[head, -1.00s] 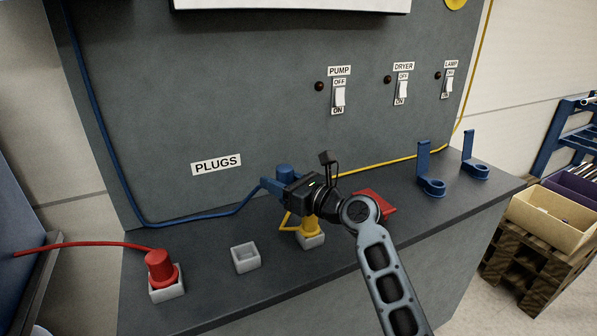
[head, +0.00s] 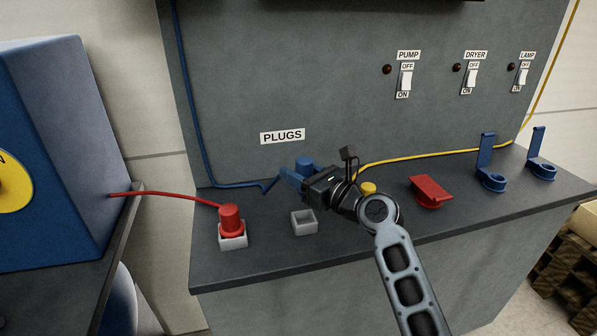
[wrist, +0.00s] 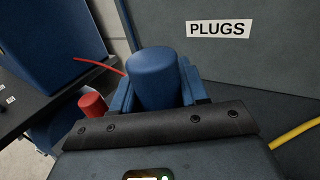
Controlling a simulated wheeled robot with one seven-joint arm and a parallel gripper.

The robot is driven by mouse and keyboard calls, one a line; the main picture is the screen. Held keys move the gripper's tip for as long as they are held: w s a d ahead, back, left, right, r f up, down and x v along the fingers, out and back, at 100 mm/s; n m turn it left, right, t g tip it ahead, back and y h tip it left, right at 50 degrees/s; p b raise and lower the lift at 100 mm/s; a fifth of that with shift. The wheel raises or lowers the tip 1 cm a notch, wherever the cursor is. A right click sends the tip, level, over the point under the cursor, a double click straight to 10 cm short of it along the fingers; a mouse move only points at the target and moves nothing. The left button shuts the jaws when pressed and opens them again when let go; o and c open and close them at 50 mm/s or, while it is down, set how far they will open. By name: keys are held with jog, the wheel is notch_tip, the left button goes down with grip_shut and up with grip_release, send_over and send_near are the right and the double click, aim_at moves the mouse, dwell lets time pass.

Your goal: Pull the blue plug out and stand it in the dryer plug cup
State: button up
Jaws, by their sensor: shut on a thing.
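My gripper (head: 294,174) is shut on the blue plug (head: 304,161), which stands upright between blue fingers, above the bench. The plug also shows in the wrist view (wrist: 153,78); its lower end is hidden by my gripper. An empty grey socket (head: 304,223) lies on the bench below it in the picture. Two blue cups with tall back plates (head: 492,181) (head: 541,168) stand at the bench's right end. Left of them is a red cup-like piece with a slanted plate (head: 430,191). I cannot read which cup is the dryer's.
The red plug (head: 231,221) sits in a grey socket at the left, its cable running left. The yellow plug (head: 368,187) is mostly hidden behind my wrist. The panel (head: 330,100) rises behind the bench. The bench front right of my arm (head: 450,230) is clear.

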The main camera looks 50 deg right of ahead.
jog(key=shift+f+b, duration=1.75)
jog(key=shift+f, duration=1.1)
jog(key=shift+p, duration=0.9)
jog(key=shift+f+b, duration=1.3)
jog(key=shift+f, duration=0.65)
jog(key=o, duration=1.2)
jog(key=shift+f, duration=0.1)
jog(key=shift+s, duration=0.15)
jog(key=shift+s+f, duration=0.1)
jog(key=shift+s, duration=0.2)
jog(key=shift+s+a+r+b, duration=0.15)
jog(key=shift+s+b, duration=0.1)
jog(key=shift+s, duration=1.5)
jog(key=shift+s+a+r+b, duration=0.1)
jog(key=shift+s+b, duration=0.15)
jog(key=shift+s, duration=1.5)
